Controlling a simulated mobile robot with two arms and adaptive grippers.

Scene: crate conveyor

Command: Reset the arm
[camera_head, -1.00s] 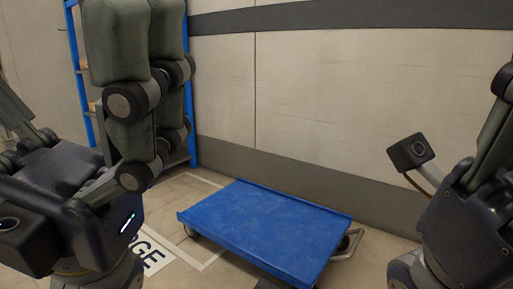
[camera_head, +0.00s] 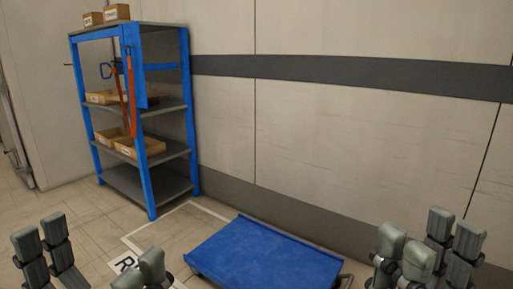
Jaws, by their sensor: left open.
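My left gripper (camera_head: 95,255) is at the lower left of the head view, with grey-green padded fingers standing upright and wide apart. It is open, with nothing seen between the fingers. My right gripper (camera_head: 429,247) is at the lower right, its padded fingers pointing up and close together. I cannot tell whether it is open or shut, and I see no object in it. Both grippers are in front of the wall and floor, on either side of the blue cart. The arms behind the fingers are cut off by the lower edge.
A flat blue cart (camera_head: 266,255) stands on the floor between the grippers. A blue-framed shelf rack (camera_head: 152,180) with cardboard boxes (camera_head: 117,12) and trays (camera_head: 140,148) stands at the back left. A grey wall (camera_head: 340,130) runs behind. White-lined floor marking (camera_head: 155,230) lies beside the cart.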

